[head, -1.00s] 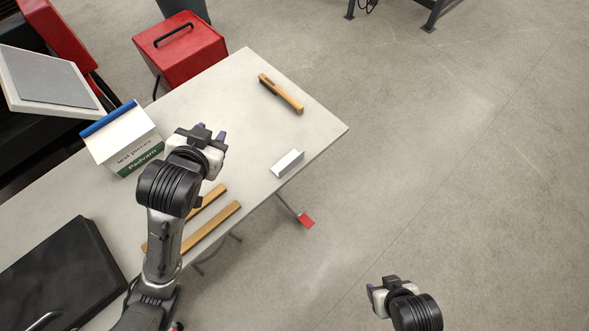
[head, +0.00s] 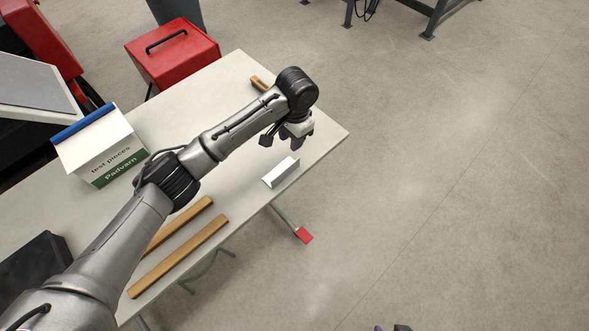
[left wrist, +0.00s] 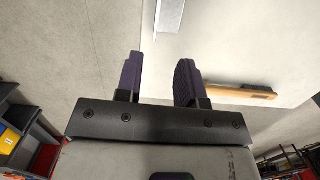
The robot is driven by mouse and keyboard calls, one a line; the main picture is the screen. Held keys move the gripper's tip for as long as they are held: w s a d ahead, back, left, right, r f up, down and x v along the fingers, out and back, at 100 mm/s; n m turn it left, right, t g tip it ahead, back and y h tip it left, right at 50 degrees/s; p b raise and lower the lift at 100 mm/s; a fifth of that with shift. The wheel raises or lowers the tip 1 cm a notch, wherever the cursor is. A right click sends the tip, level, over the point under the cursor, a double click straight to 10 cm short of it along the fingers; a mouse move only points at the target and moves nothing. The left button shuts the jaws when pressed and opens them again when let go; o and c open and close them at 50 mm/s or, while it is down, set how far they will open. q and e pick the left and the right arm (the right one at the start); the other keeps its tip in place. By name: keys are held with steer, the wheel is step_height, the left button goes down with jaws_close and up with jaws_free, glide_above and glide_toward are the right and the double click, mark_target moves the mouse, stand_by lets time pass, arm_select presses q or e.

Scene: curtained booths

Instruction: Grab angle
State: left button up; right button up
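The angle (head: 281,172), a short pale metal L-shaped piece, lies on the table near its right edge in the head view. It also shows at the top of the left wrist view (left wrist: 170,14), cut off by the frame. My left gripper (head: 295,140) is above the table just beyond the angle, apart from it. In the left wrist view its two dark purple fingers (left wrist: 159,68) are spread with nothing between them. Only the tips of my right gripper (head: 392,328) show at the bottom edge of the head view, too little to tell its state.
The grey table (head: 225,85) also holds a wooden-handled piece (head: 259,83), partly behind my arm, two wooden bars (head: 178,257), a white-green box (head: 103,152) and a black case (head: 35,270). A red box (head: 172,55) stands beyond. Floor on the right is clear.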

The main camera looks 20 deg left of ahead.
mark_target(286, 170)
arm_select(q)
steer(key=shift+n+g, duration=0.3)
steer(key=shift+n, duration=0.1)
steer(key=s+f, duration=0.1)
steer(key=f, duration=0.3)
steer(key=s+f, duration=0.1)
steer(key=f, duration=0.4)
steer(key=a+f+b, duration=0.1)
steer(key=f, duration=0.3)
steer(key=shift+s+f, duration=0.25)
steer(key=shift+s, duration=0.15)
jaws_close()
